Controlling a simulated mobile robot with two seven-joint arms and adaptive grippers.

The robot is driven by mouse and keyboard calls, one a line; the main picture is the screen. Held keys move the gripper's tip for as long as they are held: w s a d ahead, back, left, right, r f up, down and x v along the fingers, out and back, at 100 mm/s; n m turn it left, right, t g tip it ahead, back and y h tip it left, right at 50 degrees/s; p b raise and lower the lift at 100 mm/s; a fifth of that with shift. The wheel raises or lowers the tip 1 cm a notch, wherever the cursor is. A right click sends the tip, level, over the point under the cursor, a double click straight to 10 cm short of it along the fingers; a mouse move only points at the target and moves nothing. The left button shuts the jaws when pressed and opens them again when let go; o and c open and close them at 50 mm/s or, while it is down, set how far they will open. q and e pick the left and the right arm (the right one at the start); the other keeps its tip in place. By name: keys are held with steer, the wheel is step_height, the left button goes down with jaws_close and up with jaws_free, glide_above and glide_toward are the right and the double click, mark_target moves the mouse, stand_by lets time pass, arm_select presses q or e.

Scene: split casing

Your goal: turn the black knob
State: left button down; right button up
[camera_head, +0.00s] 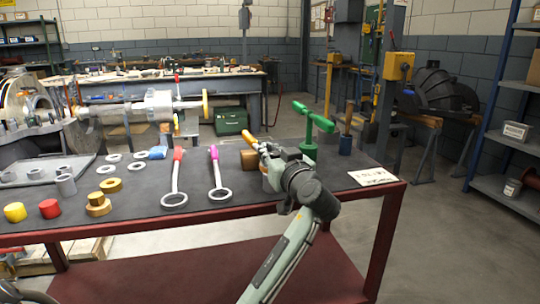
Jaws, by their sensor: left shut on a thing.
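My left gripper (266,150) is above the dark workbench top (140,212) at its right half, with my arm reaching up from the bottom edge. It is shut on a slim orange piece (249,138), which points up and to the left. Its jaws are small and partly hidden by the wrist. I cannot make out a black knob in this view. My right gripper is not in view.
A green T-shaped handle (312,117) stands just behind the gripper, with a brown block (250,159) below the orange piece. Red-handled (174,182) and magenta-handled (217,177) ring tools lie left. Yellow (15,212) and red (49,208) pieces sit front left.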

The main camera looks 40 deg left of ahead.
arm_select(q)
steer(key=c, duration=1.4)
jaws_free()
steer(key=shift+o, duration=0.2)
steer(key=shift+s, duration=0.1)
steer(key=v, duration=0.7)
steer(key=shift+s+d, duration=0.1)
steer(key=shift+d, duration=0.15)
